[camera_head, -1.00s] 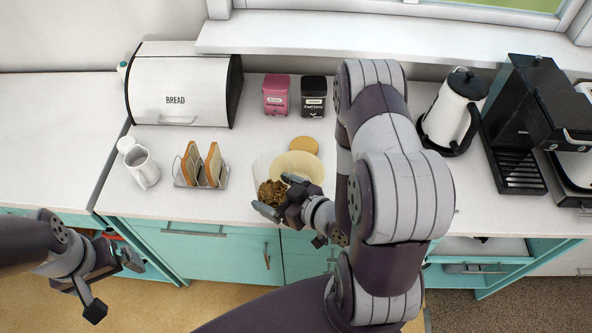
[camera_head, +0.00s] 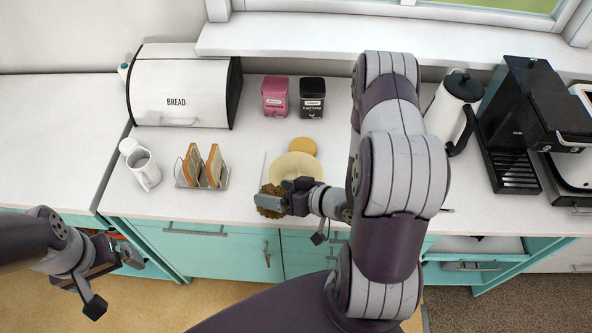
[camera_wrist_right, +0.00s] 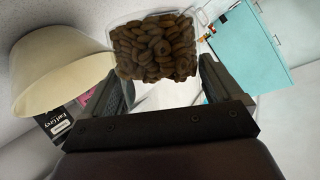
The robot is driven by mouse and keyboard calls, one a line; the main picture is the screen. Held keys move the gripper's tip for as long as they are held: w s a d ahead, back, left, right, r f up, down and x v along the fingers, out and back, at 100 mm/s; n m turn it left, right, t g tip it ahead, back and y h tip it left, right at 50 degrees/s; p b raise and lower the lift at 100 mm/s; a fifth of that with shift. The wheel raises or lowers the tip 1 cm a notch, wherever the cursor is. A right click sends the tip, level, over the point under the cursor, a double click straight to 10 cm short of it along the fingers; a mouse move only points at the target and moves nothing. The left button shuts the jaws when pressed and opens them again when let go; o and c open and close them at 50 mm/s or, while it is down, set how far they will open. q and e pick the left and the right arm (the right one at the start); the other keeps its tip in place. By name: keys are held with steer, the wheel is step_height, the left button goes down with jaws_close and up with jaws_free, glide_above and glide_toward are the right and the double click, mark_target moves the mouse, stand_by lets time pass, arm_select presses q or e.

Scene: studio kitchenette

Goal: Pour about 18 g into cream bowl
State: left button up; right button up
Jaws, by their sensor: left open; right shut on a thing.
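The cream bowl (camera_head: 297,167) stands on the counter, partly behind my right gripper (camera_head: 286,199). It also shows large at the upper left of the right wrist view (camera_wrist_right: 55,75). My right gripper is shut on a clear container of brown ring-shaped pieces (camera_head: 269,209), held in front of the bowl near the counter's front edge. In the right wrist view the pieces (camera_wrist_right: 155,48) fill the container's visible part, apart from the bowl. I see no pieces falling, and the bowl's inside is hard to make out. My left gripper (camera_head: 113,282) is open and empty at lower left.
A round tan lid or disc (camera_head: 303,147) lies behind the bowl. A toast rack (camera_head: 202,170), white jug (camera_head: 144,170) and bread bin (camera_head: 185,90) stand left. Pink (camera_head: 276,97) and black (camera_head: 311,97) tins stand behind. A white kettle (camera_head: 452,108) and coffee machine (camera_head: 535,125) stand right.

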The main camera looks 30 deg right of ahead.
steer(key=shift+w+d+r+m+y+p, duration=0.1)
steer(key=shift+d+r+m+y+p, duration=0.1)
steer(key=shift+r+m+p, duration=0.25)
steer(key=shift+w+d+r+m+y+p, duration=0.1)
steer(key=shift+r+m+y+p, duration=0.15)
steer(key=shift+r+p, duration=0.35)
steer(key=shift+f, duration=0.25)
steer(key=shift+m+g+y, duration=0.35)
steer(key=shift+m+g, duration=0.05)
steer(key=shift+m, duration=0.2)
steer(key=shift+s+a+f+m+y+b, duration=0.15)
steer(key=shift+s+a+m+y+b, duration=0.1)
steer(key=shift+m+y+b, duration=0.15)
steer(key=shift+f+m+g+y+b, duration=0.5)
steer(key=shift+f+m+b, duration=0.1)
steer(key=shift+f+b, duration=0.25)
steer(key=shift+r, duration=0.2)
steer(key=shift+m+y, duration=0.3)
steer(key=shift+m, duration=0.2)
steer(key=shift+r+m, duration=0.2)
steer(key=shift+m, duration=0.1)
steer(key=shift+w+d+m+y+p, duration=0.2)
steer(key=shift+m+y+p, duration=0.2)
steer(key=shift+p, duration=0.05)
steer(key=shift+f+y, duration=0.1)
steer(key=shift+y, duration=0.2)
steer(key=shift+m, duration=0.3)
